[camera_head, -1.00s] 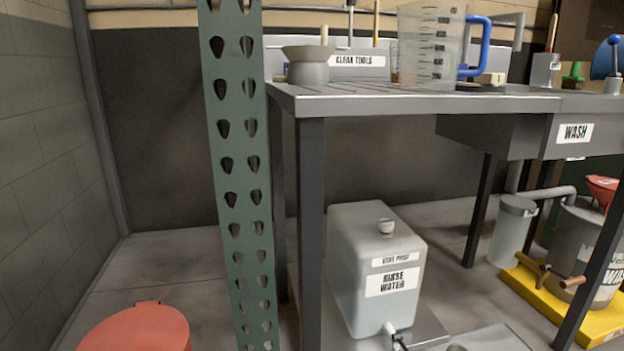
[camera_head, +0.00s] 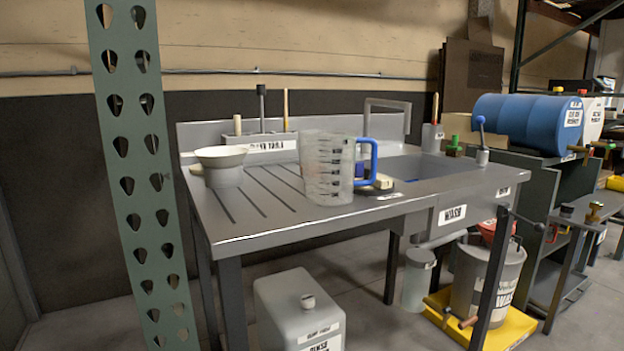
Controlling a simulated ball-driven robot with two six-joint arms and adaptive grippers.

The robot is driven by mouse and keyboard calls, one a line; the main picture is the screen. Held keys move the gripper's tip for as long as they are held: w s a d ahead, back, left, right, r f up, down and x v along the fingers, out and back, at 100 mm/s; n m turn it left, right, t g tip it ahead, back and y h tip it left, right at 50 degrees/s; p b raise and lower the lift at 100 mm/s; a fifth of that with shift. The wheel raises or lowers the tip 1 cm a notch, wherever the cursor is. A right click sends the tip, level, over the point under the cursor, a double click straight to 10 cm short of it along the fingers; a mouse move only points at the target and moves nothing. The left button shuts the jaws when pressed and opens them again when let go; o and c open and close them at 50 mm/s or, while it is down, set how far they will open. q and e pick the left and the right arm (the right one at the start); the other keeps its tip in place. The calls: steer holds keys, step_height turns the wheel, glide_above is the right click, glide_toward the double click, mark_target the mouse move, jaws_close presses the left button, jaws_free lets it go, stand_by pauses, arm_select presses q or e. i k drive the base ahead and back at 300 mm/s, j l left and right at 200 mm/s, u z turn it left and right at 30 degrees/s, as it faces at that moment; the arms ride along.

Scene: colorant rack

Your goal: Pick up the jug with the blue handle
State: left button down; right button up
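The jug (camera_head: 328,170) is clear with dark measuring marks and stands upright on the grey wash table (camera_head: 262,222). Its blue handle (camera_head: 373,160) points to the right. Neither of my grippers shows in the head view.
A pale funnel-topped pot (camera_head: 222,166) stands left of the jug, with a tool holder (camera_head: 262,147) behind. A sponge-like block (camera_head: 382,182) lies close to the handle. A perforated green post (camera_head: 143,185) rises at the left front. A blue drum (camera_head: 528,122) lies at the right.

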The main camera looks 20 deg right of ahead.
mark_target(329, 155)
steer(key=u, duration=0.45)
steer(key=l+u, duration=0.7)
steer(key=u, duration=0.15)
steer(key=k+l+u, duration=0.1)
steer(key=l+u, duration=0.3)
